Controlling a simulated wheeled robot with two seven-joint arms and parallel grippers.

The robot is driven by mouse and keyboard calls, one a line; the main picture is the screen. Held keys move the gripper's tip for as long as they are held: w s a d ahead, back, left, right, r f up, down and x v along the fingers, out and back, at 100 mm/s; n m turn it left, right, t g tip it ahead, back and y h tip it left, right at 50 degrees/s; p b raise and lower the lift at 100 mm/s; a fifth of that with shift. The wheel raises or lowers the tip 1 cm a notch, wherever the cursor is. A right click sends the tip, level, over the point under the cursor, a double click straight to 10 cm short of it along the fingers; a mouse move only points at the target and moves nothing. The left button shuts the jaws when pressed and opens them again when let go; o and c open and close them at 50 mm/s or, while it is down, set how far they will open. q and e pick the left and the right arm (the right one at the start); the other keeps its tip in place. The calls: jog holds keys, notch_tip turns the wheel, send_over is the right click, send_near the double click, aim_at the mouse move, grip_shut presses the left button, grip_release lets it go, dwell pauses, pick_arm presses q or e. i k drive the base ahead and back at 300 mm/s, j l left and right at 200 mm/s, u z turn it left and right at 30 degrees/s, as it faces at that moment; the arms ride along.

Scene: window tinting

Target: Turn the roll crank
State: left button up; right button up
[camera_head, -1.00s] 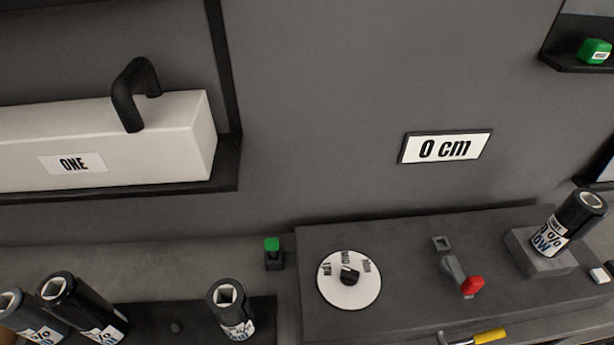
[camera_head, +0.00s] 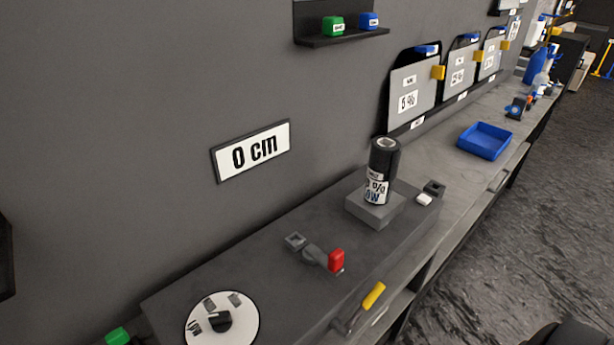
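A crank-like yellow handle (camera_head: 373,296) on a grey metal arm sticks out at the front side of the dark bench unit (camera_head: 270,243). A lever with a red grip (camera_head: 336,260) lies on top of the unit. I cannot tell for certain which one is the roll crank. A black film roll (camera_head: 383,160) with a white label stands upright on a grey block (camera_head: 374,209) on the unit. Neither of my grippers is in view.
A white dial (camera_head: 222,318) with a black knob is at the near left. A small shelf (camera_head: 340,37) holds green and blue blocks. Labelled panels (camera_head: 412,93) line the wall. A blue tray (camera_head: 485,141) sits farther along the bench. Open floor lies to the right.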

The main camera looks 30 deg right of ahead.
aim_at(312, 255)
jog(key=k+j+z, duration=0.1)
jog(key=z, duration=1.1)
